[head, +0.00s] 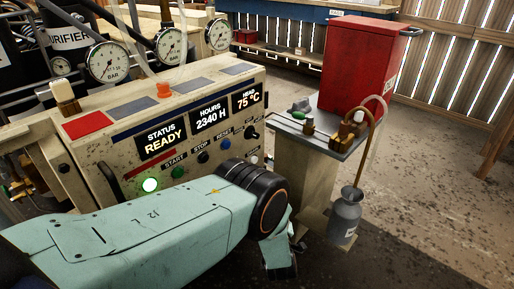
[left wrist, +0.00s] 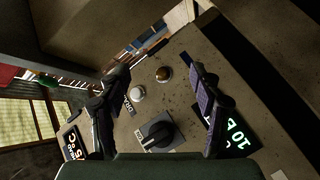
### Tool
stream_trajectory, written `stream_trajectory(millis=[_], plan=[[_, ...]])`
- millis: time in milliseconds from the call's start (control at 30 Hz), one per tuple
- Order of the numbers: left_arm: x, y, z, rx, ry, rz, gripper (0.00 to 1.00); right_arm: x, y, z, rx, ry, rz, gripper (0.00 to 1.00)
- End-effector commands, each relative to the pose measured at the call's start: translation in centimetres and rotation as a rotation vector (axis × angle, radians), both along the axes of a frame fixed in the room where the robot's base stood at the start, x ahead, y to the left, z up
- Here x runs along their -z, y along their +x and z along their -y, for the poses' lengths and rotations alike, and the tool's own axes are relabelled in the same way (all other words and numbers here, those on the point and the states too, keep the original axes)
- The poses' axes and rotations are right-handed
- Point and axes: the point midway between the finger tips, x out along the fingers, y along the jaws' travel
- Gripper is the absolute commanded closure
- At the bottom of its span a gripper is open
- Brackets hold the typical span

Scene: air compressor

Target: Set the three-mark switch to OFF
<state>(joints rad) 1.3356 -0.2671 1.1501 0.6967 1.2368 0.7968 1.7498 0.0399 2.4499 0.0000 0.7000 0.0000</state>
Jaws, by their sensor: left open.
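In the left wrist view a black rotary switch (left wrist: 157,132) sits on a grey plate on the beige panel. It looks like the three-mark switch, but its marks are too small and dark to read, so I cannot tell its setting. My left gripper (left wrist: 160,90) is open, with one dark finger on each side of the switch area. The fingers appear apart from the knob, and nothing is held. My right gripper is in neither view.
A white knob (left wrist: 138,92) and a brown button (left wrist: 163,74) sit close to the switch. A lit display (left wrist: 237,130) is beside one finger. Open floor lies at right.

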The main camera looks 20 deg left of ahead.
Motion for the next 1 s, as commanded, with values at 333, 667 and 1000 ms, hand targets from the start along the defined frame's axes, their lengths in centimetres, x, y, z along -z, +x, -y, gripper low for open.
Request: stream_trajectory(millis=[333, 667, 1000], plan=[[-14.4, 5.4, -1.5, -0.369, -0.622, 0.927, 0.36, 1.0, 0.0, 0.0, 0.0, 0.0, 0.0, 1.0], [-16.9, 3.7, -3.1, -0.403, -0.856, 1.249, 0.36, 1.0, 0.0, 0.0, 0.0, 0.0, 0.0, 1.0], [-17.0, 3.8, -3.0, -0.4, -0.866, 1.25, 0.36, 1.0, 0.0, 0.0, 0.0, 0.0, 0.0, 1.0]])
